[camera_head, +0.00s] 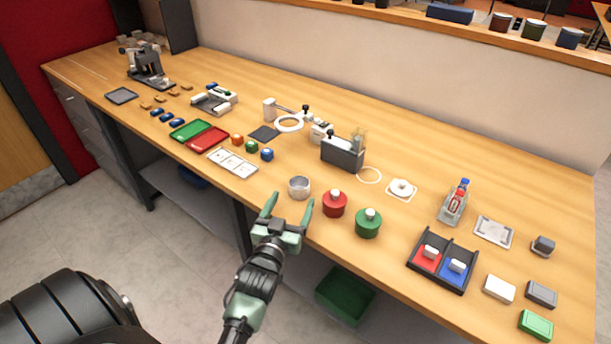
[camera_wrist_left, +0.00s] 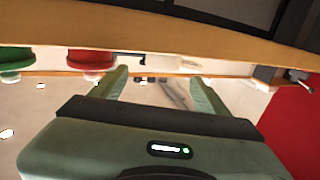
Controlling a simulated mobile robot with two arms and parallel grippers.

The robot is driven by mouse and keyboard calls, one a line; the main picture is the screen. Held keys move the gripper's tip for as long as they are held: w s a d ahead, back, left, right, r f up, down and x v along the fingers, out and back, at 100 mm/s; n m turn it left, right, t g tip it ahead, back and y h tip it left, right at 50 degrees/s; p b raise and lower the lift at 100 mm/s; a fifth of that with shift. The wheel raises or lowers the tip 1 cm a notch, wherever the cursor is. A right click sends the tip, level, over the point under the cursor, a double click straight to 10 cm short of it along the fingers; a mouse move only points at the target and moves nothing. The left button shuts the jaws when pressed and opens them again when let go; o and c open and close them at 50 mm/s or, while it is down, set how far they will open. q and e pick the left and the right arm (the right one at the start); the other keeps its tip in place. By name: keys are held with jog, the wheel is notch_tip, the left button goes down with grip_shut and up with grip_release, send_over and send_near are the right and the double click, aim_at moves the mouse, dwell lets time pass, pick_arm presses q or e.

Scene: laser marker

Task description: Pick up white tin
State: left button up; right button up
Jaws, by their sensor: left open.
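A pale, silvery-white round tin (camera_head: 299,187) stands upright near the front edge of the wooden bench. My left gripper (camera_head: 291,208) is open and empty at that edge, its fingertips pointing at the tin, which appears just beyond them. I cannot tell whether they touch it. In the left wrist view the open fingers (camera_wrist_left: 158,78) show against the bench, which appears upside down; the tin is not clear there. A white box-shaped block (camera_head: 499,288) also lies at the bench's right end. My right gripper is not in view.
A red pot (camera_head: 334,204) and a green pot (camera_head: 368,223), both white-knobbed, stand right of the tin. A dark box (camera_head: 342,152) stands behind.

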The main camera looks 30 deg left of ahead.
aim_at(296, 190)
pick_arm(q)
jog(key=shift+x, duration=1)
jog(key=p+x, duration=0.1)
jog(key=x, duration=0.2)
jog(key=shift+w+a+r, duration=0.15)
jog(key=shift+a, duration=0.05)
jog(key=x, duration=0.3)
jog(key=shift+f, duration=0.25)
jog(key=c, duration=1.5)
jog(key=shift+c, duration=0.2)
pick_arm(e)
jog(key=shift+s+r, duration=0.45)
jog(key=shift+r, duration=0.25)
pick_arm(q)
jog(key=shift+r, duration=0.1)
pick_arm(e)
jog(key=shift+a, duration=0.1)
